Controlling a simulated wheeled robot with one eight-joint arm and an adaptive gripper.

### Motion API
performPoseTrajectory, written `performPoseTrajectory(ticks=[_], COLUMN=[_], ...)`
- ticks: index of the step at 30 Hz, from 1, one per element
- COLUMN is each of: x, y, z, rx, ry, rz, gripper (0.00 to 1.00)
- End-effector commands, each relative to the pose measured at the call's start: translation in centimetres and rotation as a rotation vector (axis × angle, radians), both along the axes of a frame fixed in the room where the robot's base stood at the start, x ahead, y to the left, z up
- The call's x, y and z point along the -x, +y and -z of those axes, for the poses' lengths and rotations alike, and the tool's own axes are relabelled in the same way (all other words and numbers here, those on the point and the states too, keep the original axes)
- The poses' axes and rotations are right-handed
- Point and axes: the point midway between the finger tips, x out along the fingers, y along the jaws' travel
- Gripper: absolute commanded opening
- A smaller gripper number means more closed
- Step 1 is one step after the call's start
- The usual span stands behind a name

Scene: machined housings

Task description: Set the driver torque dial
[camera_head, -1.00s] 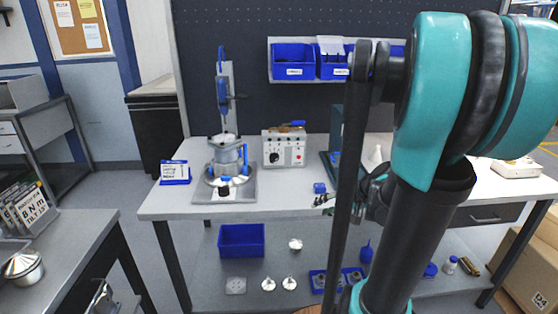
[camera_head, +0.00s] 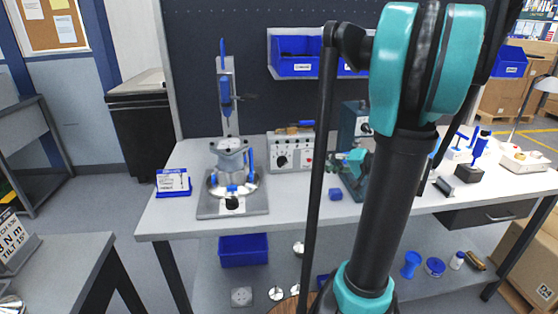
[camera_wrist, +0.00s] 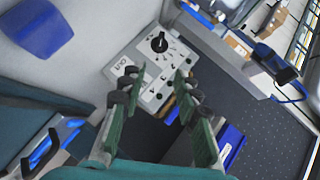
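The driver control box (camera_head: 305,150), pale grey, stands at the back of the workbench. Its black torque dial (camera_head: 282,160) is on the left of its front face. In the wrist view the box face (camera_wrist: 140,62) lies ahead of my gripper, with the black dial (camera_wrist: 159,42) beyond the fingertips. Small markings surround the dial; I cannot read its setting. A brown and blue item (camera_head: 297,128) lies on top of the box. My gripper (camera_wrist: 157,80) is open, its green-and-black fingers apart with nothing between them.
A housing on a fixture (camera_head: 232,170) stands left of the box, beside a blue-framed card (camera_head: 173,182). Blue bins (camera_head: 296,57) hang behind. The bench front before the box is clear.

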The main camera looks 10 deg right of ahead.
Motion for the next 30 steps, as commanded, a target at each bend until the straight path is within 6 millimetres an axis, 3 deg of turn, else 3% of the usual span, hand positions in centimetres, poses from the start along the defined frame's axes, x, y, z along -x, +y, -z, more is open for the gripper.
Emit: performPoseTrajectory(ticks=[8,30], x=[-1.9,-11.2], y=[1.8,9.7], z=[1.0,5.6], rx=[0.0,0.0], ry=[0.0,0.001], rz=[-0.005,-0.001], gripper=[0.32,0.32])
